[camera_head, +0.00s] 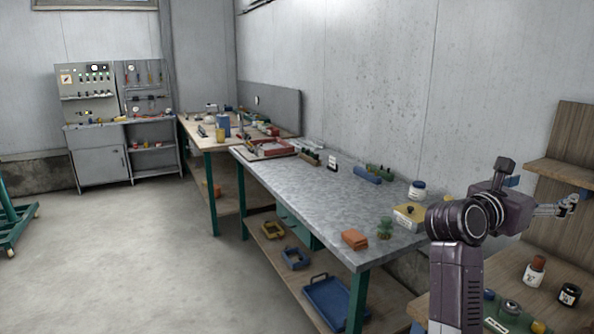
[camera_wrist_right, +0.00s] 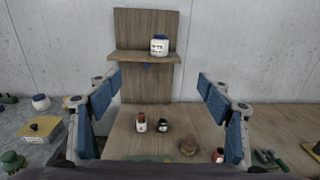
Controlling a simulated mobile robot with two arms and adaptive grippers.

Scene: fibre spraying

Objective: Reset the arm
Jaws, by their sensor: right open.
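My right arm reaches up in the right part of the head view. Its gripper (camera_head: 566,205) points right, in front of a wooden shelf unit. In the right wrist view the gripper (camera_wrist_right: 160,82) is open, its two blue-padded fingers wide apart with nothing between them. Beyond the fingers, a white jar with a blue lid (camera_wrist_right: 159,46) stands on the wooden shelf (camera_wrist_right: 135,56). Below, a brown-capped bottle (camera_wrist_right: 141,122) and a dark bottle (camera_wrist_right: 163,125) stand on the wooden table. My left gripper does not show.
A grey-topped workbench (camera_head: 310,190) runs along the wall, with an orange block (camera_head: 355,239), a yellow box (camera_head: 409,216) and a white jar (camera_head: 417,190) near its right end. A grey cabinet (camera_head: 102,165) stands at the back left. The floor (camera_head: 130,260) at left is mostly clear.

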